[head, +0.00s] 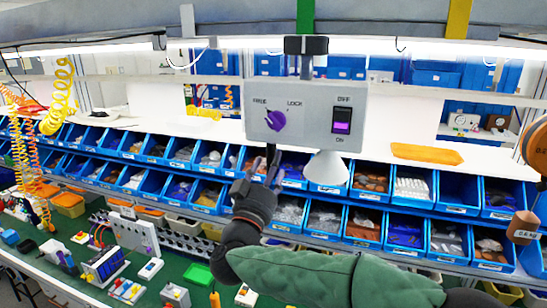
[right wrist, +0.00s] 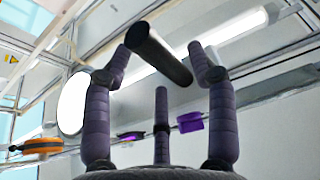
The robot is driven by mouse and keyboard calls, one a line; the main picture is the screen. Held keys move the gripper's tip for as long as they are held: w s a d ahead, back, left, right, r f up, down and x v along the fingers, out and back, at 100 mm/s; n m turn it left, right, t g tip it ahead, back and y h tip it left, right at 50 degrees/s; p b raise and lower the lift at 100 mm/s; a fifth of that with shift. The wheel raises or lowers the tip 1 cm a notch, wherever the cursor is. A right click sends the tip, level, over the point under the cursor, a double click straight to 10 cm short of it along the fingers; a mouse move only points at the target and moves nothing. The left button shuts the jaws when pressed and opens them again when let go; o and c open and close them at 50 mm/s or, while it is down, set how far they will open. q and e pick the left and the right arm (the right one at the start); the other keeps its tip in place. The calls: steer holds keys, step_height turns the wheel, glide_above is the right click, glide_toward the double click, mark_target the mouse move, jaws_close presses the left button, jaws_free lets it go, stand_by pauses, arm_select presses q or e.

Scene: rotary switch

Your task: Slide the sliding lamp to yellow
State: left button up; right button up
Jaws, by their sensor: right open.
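The yellow strip (head: 459,18) is farther right. The box has a purple knob (head: 276,120) under FREE and LOCK labels and a switch (head: 342,121). My right gripper (head: 264,168) is open just below the box, left of the shade. In the right wrist view its fingers (right wrist: 163,65) are spread around or near a dark cylinder (right wrist: 158,52); contact is unclear. My left gripper is out of view.
Blue bins (head: 405,190) fill the shelves behind. An orange piece (head: 427,153) lies on the upper shelf. A brown-orange round object (head: 535,145) hangs at the right edge. A green workbench (head: 70,250) with several devices lies lower left.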

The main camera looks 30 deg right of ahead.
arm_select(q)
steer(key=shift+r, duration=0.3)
arm_select(e)
steer(key=shift+x, duration=1.3)
steer(key=shift+c, duration=0.3)
